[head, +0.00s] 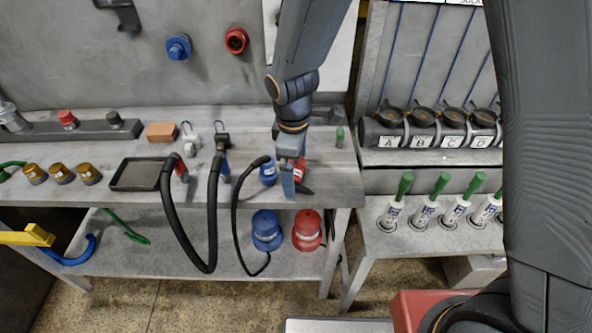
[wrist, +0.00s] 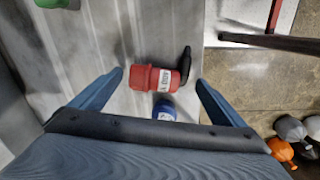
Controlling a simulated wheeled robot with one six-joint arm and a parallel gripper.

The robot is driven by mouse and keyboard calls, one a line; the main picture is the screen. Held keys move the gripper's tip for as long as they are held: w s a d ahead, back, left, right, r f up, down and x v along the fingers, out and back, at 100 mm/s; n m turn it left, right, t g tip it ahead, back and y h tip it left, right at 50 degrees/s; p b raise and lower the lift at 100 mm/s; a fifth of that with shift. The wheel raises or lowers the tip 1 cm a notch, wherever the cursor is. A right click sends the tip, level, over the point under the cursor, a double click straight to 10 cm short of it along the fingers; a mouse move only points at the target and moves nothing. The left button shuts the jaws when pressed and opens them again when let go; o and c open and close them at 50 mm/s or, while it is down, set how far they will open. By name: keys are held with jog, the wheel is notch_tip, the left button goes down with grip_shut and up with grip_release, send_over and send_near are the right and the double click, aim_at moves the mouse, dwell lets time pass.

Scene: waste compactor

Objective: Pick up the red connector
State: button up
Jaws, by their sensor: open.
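The red connector (wrist: 153,78) lies on its side on the grey bench, with a white label and a black part at one end. In the wrist view it sits between my open fingers, with space on both sides. In the head view the red connector (head: 300,170) is partly hidden by my gripper (head: 289,178), which is right over it. My gripper (wrist: 160,90) is open and holds nothing. I cannot tell its exact height above the connector.
A blue connector (head: 268,173) lies close beside the red one; it also shows in the wrist view (wrist: 165,112). Black hoses (head: 213,220) hang over the bench's front edge. A green item (head: 340,137) stands to the right. Blue (head: 266,232) and red (head: 307,232) units sit on the lower shelf.

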jog(key=shift+f, duration=0.15)
jog(key=c, duration=1.3)
jog(key=shift+c, duration=0.2)
